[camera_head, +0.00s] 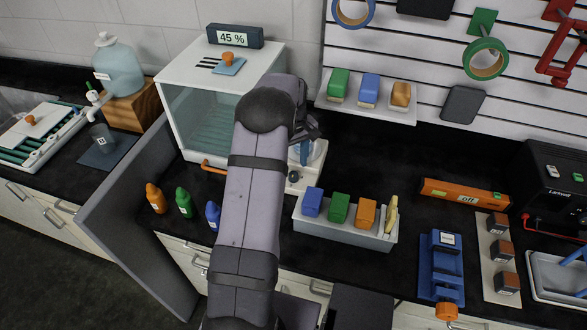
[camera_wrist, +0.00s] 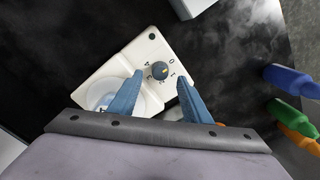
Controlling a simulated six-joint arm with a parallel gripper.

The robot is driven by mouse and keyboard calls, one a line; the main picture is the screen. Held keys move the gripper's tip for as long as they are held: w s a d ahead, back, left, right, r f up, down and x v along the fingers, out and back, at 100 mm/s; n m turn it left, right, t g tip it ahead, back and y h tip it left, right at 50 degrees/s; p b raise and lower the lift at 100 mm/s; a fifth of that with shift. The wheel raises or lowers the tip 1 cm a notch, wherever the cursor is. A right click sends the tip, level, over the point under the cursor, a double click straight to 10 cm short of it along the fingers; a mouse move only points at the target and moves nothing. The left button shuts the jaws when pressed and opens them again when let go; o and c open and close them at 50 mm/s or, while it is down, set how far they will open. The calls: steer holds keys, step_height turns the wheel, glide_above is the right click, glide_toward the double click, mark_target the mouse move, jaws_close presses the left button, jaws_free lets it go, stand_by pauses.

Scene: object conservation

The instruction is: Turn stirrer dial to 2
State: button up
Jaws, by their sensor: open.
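The stirrer is a white unit (camera_wrist: 118,68) in the wrist view, with a pale round plate (camera_wrist: 145,103) at its lower end. A dark grey-blue dial (camera_wrist: 159,70) sits on its face with printed numbers around it, 0 and 1 on the right side. The dial has a small yellowish mark; which number it points at is not clear. My gripper (camera_wrist: 160,77) is open, its two blue fingers to either side of the line toward the dial. Contact with the dial cannot be told. In the head view the stirrer (camera_head: 316,157) is partly hidden behind my arm.
Orange (camera_head: 155,198), green (camera_head: 184,202) and blue (camera_head: 213,215) bottles stand left of my arm. A grey bin (camera_head: 340,233) with coloured blocks is in front of the stirrer. A glass-fronted cabinet (camera_head: 210,125) stands behind left. Dark counter is clear right of the stirrer.

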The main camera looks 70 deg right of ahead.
mark_target(294, 174)
steer(key=shift+f+p, duration=0.7)
steer(key=shift+f, duration=1.35)
steer(key=c, duration=1)
